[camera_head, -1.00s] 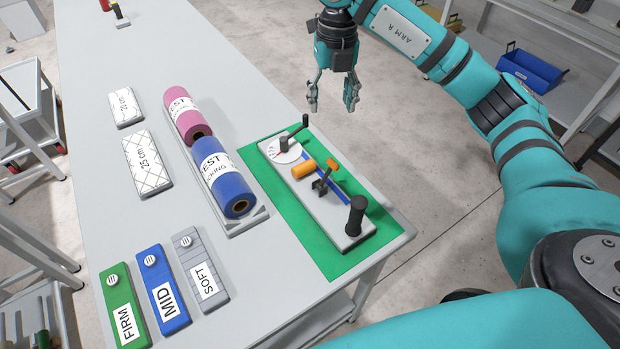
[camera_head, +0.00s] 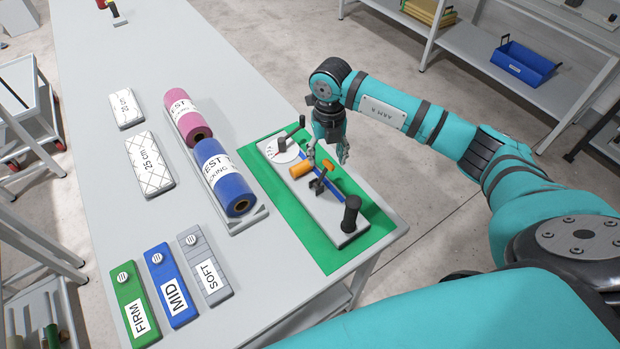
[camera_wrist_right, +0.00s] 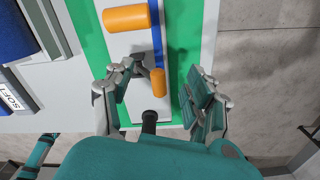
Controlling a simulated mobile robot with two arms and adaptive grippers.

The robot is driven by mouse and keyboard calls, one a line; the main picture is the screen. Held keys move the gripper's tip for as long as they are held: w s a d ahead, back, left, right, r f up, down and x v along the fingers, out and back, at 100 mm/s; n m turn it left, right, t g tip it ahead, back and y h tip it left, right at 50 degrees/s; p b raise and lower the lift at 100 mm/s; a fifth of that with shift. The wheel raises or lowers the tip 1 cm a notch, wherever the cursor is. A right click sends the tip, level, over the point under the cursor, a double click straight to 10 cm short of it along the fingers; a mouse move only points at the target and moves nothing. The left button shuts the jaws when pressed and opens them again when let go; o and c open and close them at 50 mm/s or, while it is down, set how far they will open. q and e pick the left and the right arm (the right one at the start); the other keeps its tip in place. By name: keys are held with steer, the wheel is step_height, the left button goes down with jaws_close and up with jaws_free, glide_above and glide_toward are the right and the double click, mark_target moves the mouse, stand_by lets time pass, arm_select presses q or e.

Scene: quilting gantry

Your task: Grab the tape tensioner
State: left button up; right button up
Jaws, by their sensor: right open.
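The tape tensioner (camera_head: 328,208) appears to be the long pale device lying on a green mat (camera_head: 283,206) near the table's right edge. It has a round dial, an orange roller (camera_head: 301,169), a lever with an orange end, a blue strip and a black upright knob (camera_head: 351,213). My right gripper (camera_head: 328,160) is open and empty, pointing down over the device's far part and hiding some of it. In the right wrist view, the device (camera_wrist_right: 143,44) shows between and beyond the open fingers (camera_wrist_right: 160,80), with the orange-ended lever near them. My left gripper is not in view.
A blue roll (camera_head: 226,178) and a pink roll (camera_head: 187,118) lie in a tray left of the mat. FIRM (camera_head: 135,305), MID (camera_head: 171,285) and SOFT (camera_head: 205,266) pieces lie at the near end. Two white patterned blocks (camera_head: 147,163) lie farther left.

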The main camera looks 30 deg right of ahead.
steer(key=shift+f, duration=1.15)
